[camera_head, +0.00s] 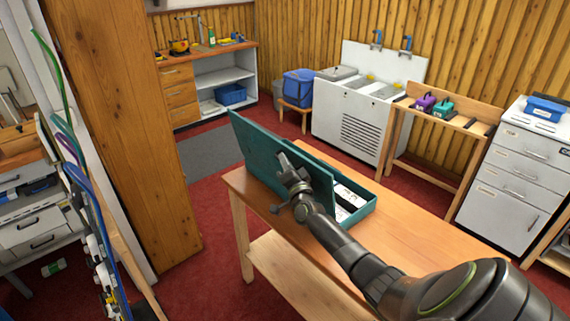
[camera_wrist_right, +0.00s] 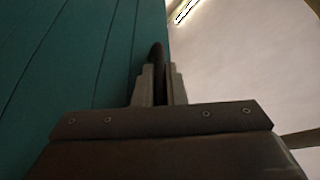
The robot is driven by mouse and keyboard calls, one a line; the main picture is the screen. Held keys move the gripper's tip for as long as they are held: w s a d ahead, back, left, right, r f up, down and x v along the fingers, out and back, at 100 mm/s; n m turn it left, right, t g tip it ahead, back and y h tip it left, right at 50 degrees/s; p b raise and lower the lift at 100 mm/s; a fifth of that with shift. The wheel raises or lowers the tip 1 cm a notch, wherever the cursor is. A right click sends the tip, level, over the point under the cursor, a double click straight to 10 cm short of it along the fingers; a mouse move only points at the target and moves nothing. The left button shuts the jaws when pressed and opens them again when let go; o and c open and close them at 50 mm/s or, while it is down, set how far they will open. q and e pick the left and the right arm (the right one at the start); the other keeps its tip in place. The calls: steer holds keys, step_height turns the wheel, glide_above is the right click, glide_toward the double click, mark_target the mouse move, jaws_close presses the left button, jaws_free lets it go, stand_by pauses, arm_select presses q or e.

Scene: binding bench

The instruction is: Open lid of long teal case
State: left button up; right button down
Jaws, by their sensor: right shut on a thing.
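The long teal case (camera_head: 361,212) lies on the wooden table in the head view. Its lid (camera_head: 262,150) stands raised, roughly upright, along the case's left side. Something white and black (camera_head: 346,203) shows inside the case; the rest is hidden by the lid and my arm. My right gripper (camera_head: 283,163) is in front of the lid in the head view. My left gripper is not in view.
The wooden table (camera_head: 420,236) has free room right of the case. A tall wooden panel (camera_head: 130,120) stands at the left. A white sink unit (camera_head: 355,118), a wooden stand (camera_head: 397,130) and a drawer cabinet (camera_head: 510,160) stand behind.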

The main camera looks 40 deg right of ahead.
steer(key=c, duration=1.8)
jaws_free()
steer(key=o, duration=0.3)
steer(key=shift+w+a+f, duration=0.1)
steer(key=shift+w, duration=0.15)
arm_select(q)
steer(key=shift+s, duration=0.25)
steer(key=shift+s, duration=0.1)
arm_select(e)
steer(key=shift+s, duration=0.3)
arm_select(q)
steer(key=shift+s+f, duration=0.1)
arm_select(e)
steer(key=v, duration=1.6)
steer(key=shift+s+a+f, duration=0.15)
steer(key=shift+s+f, duration=0.1)
steer(key=shift+s, duration=0.1)
steer(key=shift+s, duration=0.1)
